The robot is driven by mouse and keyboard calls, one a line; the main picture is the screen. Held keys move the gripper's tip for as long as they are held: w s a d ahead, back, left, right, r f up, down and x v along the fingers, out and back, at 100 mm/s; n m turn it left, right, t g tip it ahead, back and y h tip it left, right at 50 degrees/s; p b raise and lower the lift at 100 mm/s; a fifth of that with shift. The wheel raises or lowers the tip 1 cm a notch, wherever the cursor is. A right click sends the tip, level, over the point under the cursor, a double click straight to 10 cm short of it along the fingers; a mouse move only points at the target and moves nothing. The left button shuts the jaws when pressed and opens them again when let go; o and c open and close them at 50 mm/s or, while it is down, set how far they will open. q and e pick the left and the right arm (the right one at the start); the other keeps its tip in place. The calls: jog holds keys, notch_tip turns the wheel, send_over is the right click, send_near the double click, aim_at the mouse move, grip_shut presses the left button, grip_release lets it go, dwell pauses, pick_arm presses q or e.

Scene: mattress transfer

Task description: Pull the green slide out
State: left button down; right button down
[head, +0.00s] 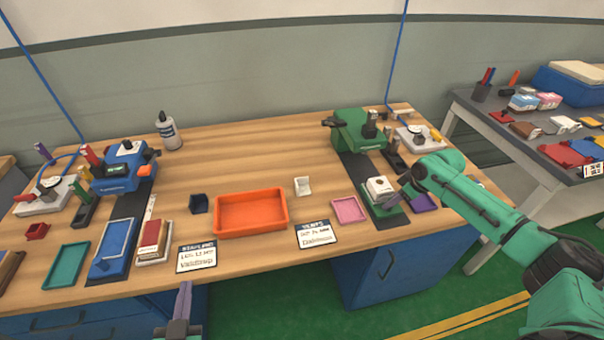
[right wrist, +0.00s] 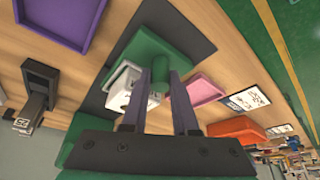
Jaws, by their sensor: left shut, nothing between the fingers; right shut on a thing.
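The green slide (head: 400,209) is at the front part of a dark track that runs forward from the green machine (head: 347,133). A white block (head: 380,186) sits on the slide. In the right wrist view the green slide (right wrist: 148,50) fills the upper middle, with the white block (right wrist: 118,92) on it. My right gripper (head: 396,200) is shut on the slide's green knob (right wrist: 158,82), which shows between the two fingers. My left gripper (head: 185,299) is shut and empty, in front of the table's front edge, far from the slide.
A pink tray (head: 348,209) lies left of the slide and a purple tray (head: 425,203) right of it. An orange tray (head: 250,213) and a small white cup (head: 302,186) stand further left. A blue machine (head: 122,172) with its blue slide (head: 112,248) is at the left.

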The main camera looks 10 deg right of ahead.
jog(key=shift+s+a+f, duration=0.1)
jog(key=shift+s+f, duration=0.1)
jog(key=shift+f, duration=0.05)
jog(key=c, duration=1)
grip_release()
jog(key=shift+r, duration=0.1)
jog(key=shift+r, duration=0.1)
jog(key=shift+s+r, duration=0.1)
jog(key=shift+r, duration=0.15)
jog(key=b+v, duration=0.1)
jog(key=v, duration=1)
jog(key=shift+r, duration=0.2)
jog(key=shift+s+f, duration=0.1)
jog(key=shift+s, duration=0.05)
